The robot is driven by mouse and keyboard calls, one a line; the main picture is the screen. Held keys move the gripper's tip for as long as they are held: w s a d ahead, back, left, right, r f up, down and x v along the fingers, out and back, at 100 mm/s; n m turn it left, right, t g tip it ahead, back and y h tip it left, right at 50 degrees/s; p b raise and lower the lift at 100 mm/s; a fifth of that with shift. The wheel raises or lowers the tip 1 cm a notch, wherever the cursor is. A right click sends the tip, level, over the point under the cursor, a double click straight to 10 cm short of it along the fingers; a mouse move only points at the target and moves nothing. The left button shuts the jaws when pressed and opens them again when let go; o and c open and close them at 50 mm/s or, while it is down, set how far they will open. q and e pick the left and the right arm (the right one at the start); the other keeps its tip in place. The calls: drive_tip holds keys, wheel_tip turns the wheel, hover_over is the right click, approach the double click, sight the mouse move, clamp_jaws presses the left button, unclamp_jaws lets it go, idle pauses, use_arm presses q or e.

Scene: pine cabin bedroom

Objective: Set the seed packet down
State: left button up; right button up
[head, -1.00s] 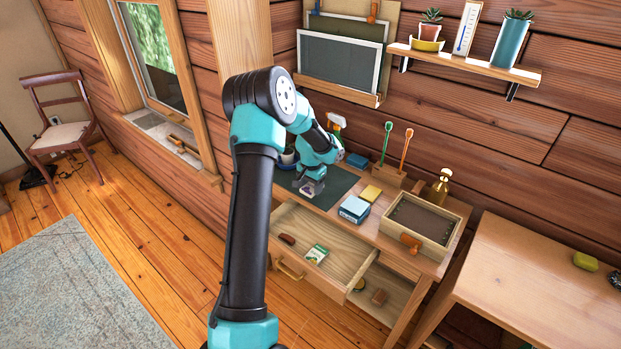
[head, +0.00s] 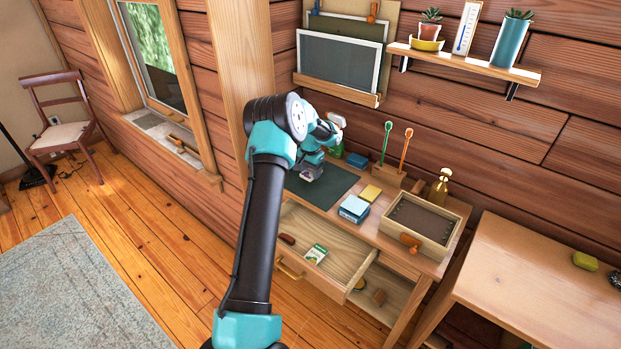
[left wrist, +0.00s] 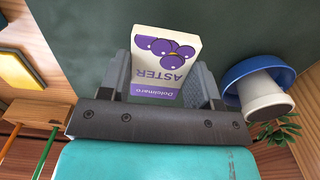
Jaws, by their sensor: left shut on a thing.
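The seed packet, white with purple flowers and the word ASTER, shows in the left wrist view (left wrist: 168,62) between the fingers of my left gripper (left wrist: 163,82). The gripper is shut on it. In the head view my left gripper (head: 309,175) is over the back left part of the dark green mat (head: 328,189) on the desk, and the packet is mostly hidden there. I cannot tell whether the packet touches the mat. My right gripper is not in view.
A blue saucer (left wrist: 239,76) with a white pot (left wrist: 263,97) is close beside the gripper. The open drawer (head: 333,278) holds a green-and-white packet (head: 315,254).

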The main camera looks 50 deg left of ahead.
sight(311, 172)
use_arm(q)
drive_tip(key=shift+f, duration=1.75)
drive_tip(key=shift+f, duration=0.1)
drive_tip(key=o, duration=0.9)
wheel_tip(311, 172, up, 12)
drive_tip(key=shift+r, duration=0.15)
